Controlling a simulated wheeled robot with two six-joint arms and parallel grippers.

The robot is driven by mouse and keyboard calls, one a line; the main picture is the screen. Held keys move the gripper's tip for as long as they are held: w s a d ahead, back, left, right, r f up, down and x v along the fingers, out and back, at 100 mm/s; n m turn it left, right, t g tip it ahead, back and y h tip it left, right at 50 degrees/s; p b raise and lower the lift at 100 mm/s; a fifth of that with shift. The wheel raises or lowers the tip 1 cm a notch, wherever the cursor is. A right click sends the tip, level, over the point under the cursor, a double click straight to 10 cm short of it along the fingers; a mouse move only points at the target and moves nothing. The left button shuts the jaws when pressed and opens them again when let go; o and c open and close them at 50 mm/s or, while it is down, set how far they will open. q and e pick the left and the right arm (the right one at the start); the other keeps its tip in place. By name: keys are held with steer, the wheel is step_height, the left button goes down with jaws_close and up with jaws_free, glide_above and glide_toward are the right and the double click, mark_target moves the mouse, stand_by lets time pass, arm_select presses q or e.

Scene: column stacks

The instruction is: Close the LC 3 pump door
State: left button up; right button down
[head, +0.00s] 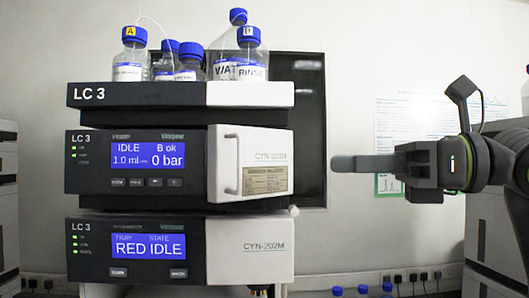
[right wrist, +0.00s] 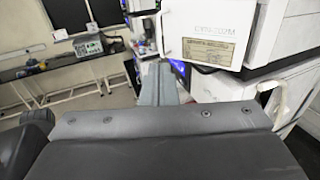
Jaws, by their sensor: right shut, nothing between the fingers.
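The LC 3 pump is the middle module of the stack, with a blue display (head: 148,154) reading IDLE and 0 bar. Its white door (head: 263,145) has a vertical handle (head: 233,164) on the left side and a label plate. The door looks ajar, its left edge standing out toward me. The door also shows in the right wrist view (right wrist: 215,22), up and right of the fingers. My right gripper (head: 342,163) is shut and empty, pointing left, to the right of the door and apart from it in the head view. My left gripper is not in view.
Another LC 3 module (head: 140,247) sits below the pump, and a tray module (head: 140,95) with several blue-capped bottles (head: 238,62) sits above. A dark panel (head: 308,110) is behind the stack. Open space lies between the stack and my right arm.

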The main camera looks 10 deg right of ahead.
mark_target(262, 163)
steer(key=p+x, duration=0.6)
steer(key=x, duration=0.5)
steer(key=shift+a, duration=0.25)
steer(key=shift+w, duration=0.2)
